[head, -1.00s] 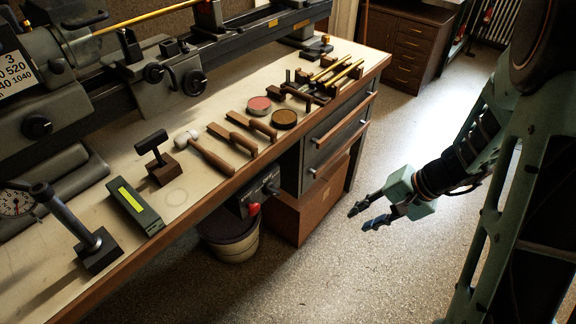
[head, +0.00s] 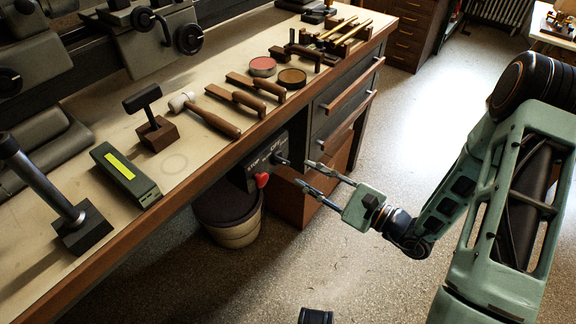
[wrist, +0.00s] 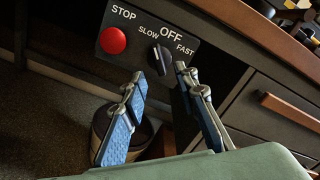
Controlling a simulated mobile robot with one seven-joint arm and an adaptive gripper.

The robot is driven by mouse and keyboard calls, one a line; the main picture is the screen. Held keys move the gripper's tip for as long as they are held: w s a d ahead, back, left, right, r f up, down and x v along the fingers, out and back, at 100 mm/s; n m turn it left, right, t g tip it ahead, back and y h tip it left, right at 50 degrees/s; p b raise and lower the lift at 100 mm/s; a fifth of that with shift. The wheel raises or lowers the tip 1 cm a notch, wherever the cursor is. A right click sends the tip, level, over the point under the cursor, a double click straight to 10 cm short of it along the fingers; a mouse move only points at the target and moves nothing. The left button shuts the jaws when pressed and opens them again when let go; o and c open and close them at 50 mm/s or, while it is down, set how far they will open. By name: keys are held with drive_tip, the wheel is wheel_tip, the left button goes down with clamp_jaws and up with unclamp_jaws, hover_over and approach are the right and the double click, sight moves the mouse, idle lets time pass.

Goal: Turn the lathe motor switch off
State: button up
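The motor switch is a dark rotary knob (wrist: 160,59) on a black panel (wrist: 142,17) labelled STOP, SLOW, OFF and FAST. The knob's upper end leans slightly left, towards the side between SLOW and OFF; its exact setting is hard to tell. A red STOP button (wrist: 112,41) sits left of the knob. In the head view the panel (head: 250,166) hangs under the bench's front edge, with the knob (head: 280,158) at its right. My gripper (head: 305,173) is open and empty, its fingers just in front of the panel, apart from the knob. In the wrist view the fingertips (wrist: 163,75) flank the knob's lower end.
A bucket (head: 232,218) stands under the bench below the panel. A drawer unit with long handles (head: 345,92) is right of it. Above, the bench top (head: 185,140) holds a mallet (head: 205,115), files, tins and a yellow-striped box (head: 125,172). The floor (head: 400,125) behind my arm is clear.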

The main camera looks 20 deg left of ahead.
sight(287, 164)
drive_tip(key=x, duration=0.6)
drive_tip(key=shift+w+a+b, duration=0.1)
drive_tip(key=shift+a+b, duration=0.2)
drive_tip(key=shift+b, duration=0.05)
clamp_jaws()
